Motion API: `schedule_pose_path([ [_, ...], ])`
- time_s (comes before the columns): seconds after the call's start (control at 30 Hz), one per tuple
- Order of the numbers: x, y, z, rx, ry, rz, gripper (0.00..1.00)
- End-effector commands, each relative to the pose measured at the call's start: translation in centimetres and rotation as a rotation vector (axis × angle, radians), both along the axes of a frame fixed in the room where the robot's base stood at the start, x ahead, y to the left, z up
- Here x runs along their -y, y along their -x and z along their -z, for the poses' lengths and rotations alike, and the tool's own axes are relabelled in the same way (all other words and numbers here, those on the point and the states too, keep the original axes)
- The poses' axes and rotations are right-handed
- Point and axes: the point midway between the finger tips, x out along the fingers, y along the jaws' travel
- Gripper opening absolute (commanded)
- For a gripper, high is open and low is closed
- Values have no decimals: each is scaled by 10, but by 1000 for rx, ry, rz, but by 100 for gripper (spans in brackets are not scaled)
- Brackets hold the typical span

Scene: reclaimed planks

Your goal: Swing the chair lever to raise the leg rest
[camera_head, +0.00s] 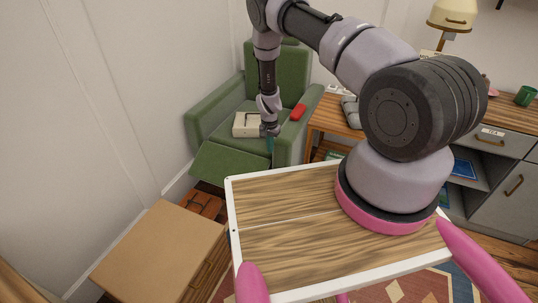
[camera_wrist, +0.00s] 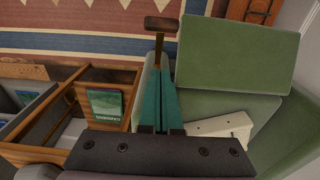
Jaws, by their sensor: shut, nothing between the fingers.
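The green armchair (camera_head: 205,108) stands against the back wall in the head view. Its leg rest (camera_head: 232,163) is a flat green panel sticking out at the front of the seat; it also shows in the wrist view (camera_wrist: 236,50). The lever, with a brown handle (camera_wrist: 160,24) and a thin dark shaft, is at the chair's side in the wrist view. My gripper (camera_head: 270,148) is shut and empty, beside the chair's front. Its teal fingers (camera_wrist: 164,72) point at the lever's shaft and partly cover it; I cannot tell whether they touch. The lever is not discernible in the head view.
A cream box-like object (camera_head: 247,124) lies on the seat, and a red object (camera_head: 298,112) on the armrest. A wooden side table (camera_head: 328,115) with an open shelf stands close right of the chair. A cardboard-coloured box (camera_head: 160,250) is at front left. A patterned rug (camera_wrist: 90,30) covers the floor.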

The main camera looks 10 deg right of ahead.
Motion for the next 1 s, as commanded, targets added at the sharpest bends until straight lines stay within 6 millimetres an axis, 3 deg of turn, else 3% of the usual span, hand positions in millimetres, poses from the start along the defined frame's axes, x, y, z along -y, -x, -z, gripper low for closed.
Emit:
schedule_pose_path([
  [0.4, 3, -2, 88, -3, 0, 0, 0],
  [0.7, -12, 17, 110, 0, 0, 0, 0],
  [1.0, -13, 19, 112, -1, -1, 0, 0],
])
